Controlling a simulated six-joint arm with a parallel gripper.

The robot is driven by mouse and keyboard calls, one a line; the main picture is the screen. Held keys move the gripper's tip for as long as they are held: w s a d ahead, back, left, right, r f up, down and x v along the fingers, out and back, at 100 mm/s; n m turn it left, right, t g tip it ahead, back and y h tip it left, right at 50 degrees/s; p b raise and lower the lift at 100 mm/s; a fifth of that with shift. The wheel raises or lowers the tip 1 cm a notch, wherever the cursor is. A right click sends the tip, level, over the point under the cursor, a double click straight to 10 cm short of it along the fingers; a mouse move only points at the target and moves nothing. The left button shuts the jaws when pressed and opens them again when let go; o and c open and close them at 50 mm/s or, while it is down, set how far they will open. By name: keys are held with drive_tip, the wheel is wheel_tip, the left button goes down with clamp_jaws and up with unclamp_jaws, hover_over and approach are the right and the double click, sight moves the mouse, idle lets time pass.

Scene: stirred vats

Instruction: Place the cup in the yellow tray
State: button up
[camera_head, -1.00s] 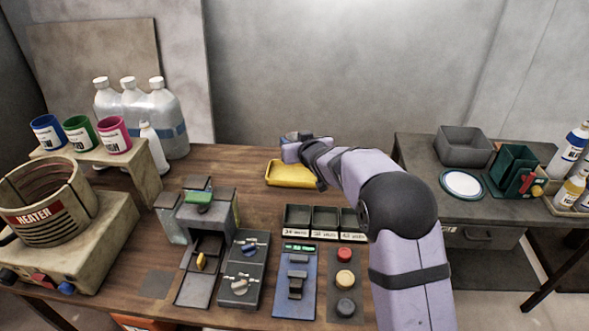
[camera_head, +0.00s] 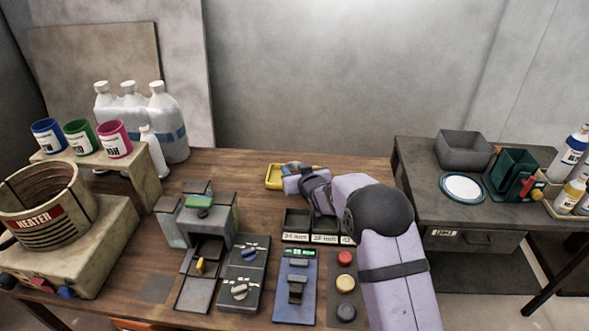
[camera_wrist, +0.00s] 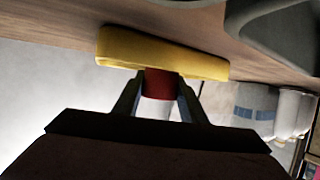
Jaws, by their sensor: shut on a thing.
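The yellow tray (camera_head: 274,178) lies toward the back of the wooden table in the head view, partly hidden by my gripper (camera_head: 290,182). It also shows in the wrist view (camera_wrist: 115,48), just beyond my fingertips. My gripper, in the wrist view (camera_wrist: 158,92), is shut on the cup (camera_wrist: 160,84), which has a red part and a white part between the fingers. The red part overlaps the tray's near edge in the picture. I cannot tell whether the cup touches the tray. The arm hides the cup in the head view.
Small dark labelled bins (camera_head: 297,222) stand in front of the tray, under my arm. A knob panel (camera_head: 244,275) and a button panel (camera_head: 345,283) are nearer. White jugs (camera_head: 168,120) stand at the back left. The table left of the tray is clear.

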drive_tip(key=shift+f, duration=0.15)
drive_tip(key=o, duration=1.1)
drive_tip(key=shift+r, duration=0.2)
drive_tip(key=b+v, duration=0.2)
drive_tip(key=v, duration=1)
drive_tip(key=shift+d, duration=0.1)
drive_tip(key=shift+d, duration=0.1)
